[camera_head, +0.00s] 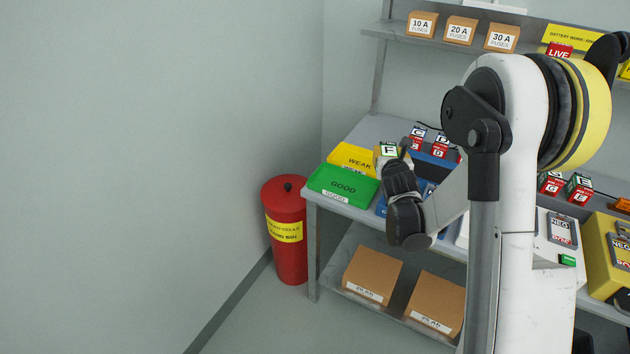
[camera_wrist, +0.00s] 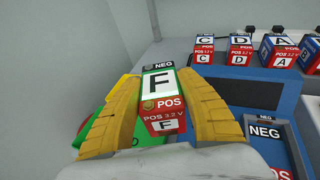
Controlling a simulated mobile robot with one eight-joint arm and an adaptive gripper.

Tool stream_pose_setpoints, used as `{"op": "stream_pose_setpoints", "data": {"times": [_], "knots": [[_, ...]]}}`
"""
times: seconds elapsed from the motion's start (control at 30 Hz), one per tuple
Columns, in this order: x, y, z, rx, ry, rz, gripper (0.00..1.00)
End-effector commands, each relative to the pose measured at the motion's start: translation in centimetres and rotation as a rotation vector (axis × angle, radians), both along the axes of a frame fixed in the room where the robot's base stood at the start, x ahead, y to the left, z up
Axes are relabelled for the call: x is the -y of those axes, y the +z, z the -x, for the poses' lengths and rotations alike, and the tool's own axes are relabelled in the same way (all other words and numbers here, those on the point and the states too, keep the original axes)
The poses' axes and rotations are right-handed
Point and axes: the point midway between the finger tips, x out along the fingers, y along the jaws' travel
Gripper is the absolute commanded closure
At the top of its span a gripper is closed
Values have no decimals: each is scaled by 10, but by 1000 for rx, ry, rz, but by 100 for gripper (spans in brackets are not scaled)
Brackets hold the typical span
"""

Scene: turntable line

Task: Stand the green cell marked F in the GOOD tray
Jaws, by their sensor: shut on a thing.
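My gripper (camera_head: 392,158) is shut on the cell marked F (camera_head: 389,149). In the wrist view, the yellow fingers (camera_wrist: 158,90) close on both sides of the cell (camera_wrist: 158,82). The cell has a white F panel edged in green, a dark NEG end away from the camera and a red POS end towards it. The green GOOD tray (camera_head: 325,178) is at the table's left front corner, left of and below the held cell. In the wrist view the green tray (camera_wrist: 97,128) is partly hidden behind the left finger. The cell appears apart from the tray.
The yellow WEAK tray (camera_head: 348,153) lies behind the GOOD tray. Cells C (camera_head: 416,140) and D (camera_head: 440,147) stand to the right. A blue unit (camera_wrist: 247,94) is right of the gripper. A red bin (camera_head: 287,250) stands left of the table. A shelf (camera_head: 390,30) is above.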

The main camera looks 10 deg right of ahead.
Motion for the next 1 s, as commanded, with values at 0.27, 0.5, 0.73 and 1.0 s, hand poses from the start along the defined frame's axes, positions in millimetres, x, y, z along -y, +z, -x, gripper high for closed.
{"op": "stream_pose_setpoints", "data": {"times": [0.27, 0.5, 0.73, 1.0], "knots": [[-33, -24, -9, 1, 7, 3, 98], [-85, -58, -29, 1, 7, 2, 98], [-108, -71, -37, 2, 3, 2, 98], [-109, -100, -38, 2, 2, 2, 98]]}}
